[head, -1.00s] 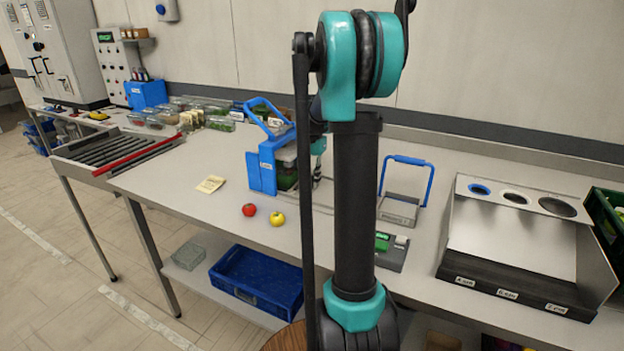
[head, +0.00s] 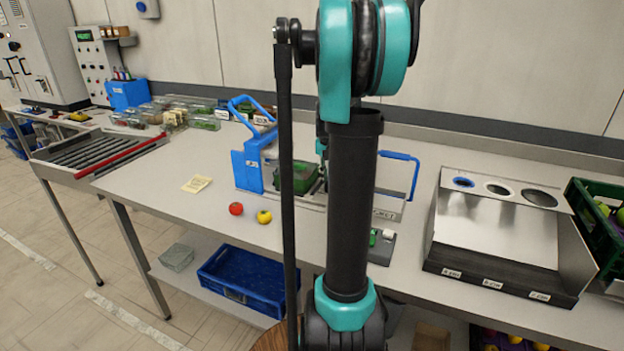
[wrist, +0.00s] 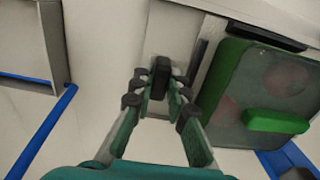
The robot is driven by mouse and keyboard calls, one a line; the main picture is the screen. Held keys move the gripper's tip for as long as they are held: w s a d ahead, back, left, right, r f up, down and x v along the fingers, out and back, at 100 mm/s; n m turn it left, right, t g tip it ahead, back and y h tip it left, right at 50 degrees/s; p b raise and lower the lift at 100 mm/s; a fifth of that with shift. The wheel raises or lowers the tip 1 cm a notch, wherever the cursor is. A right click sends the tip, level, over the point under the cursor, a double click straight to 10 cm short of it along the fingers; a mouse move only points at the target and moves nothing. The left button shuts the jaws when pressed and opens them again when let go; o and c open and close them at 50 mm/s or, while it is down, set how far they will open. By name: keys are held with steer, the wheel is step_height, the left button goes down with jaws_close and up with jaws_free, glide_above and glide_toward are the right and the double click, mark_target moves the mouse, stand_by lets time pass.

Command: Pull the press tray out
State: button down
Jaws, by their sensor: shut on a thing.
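The blue press (head: 247,171) stands on the workbench, left of my arm in the head view. Its grey tray (head: 312,201) extends out on the press's right side and carries a green box (head: 297,178). In the wrist view the green box (wrist: 232,92) has a clear lid with blurred reddish contents under it, and a green tab. My gripper (wrist: 159,88) is shut on the dark tray handle (wrist: 161,70), left of the box.
A red apple (head: 236,209) and a yellow apple (head: 264,217) lie in front of the press. A device with a blue hoop handle (head: 400,156) stands right of the tray, partly behind my arm. A metal sorting chute (head: 500,225) stands farther right.

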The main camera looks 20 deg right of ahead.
steer(key=s+d, duration=0.4)
steer(key=shift+s+d, duration=0.25)
steer(key=shift+s, duration=0.05)
steer(key=c, duration=1.8)
jaws_free()
steer(key=shift+s+d, duration=0.1)
steer(key=shift+o, duration=0.2)
steer(key=shift+r, duration=0.1)
step_height(320, 180, up, 12)
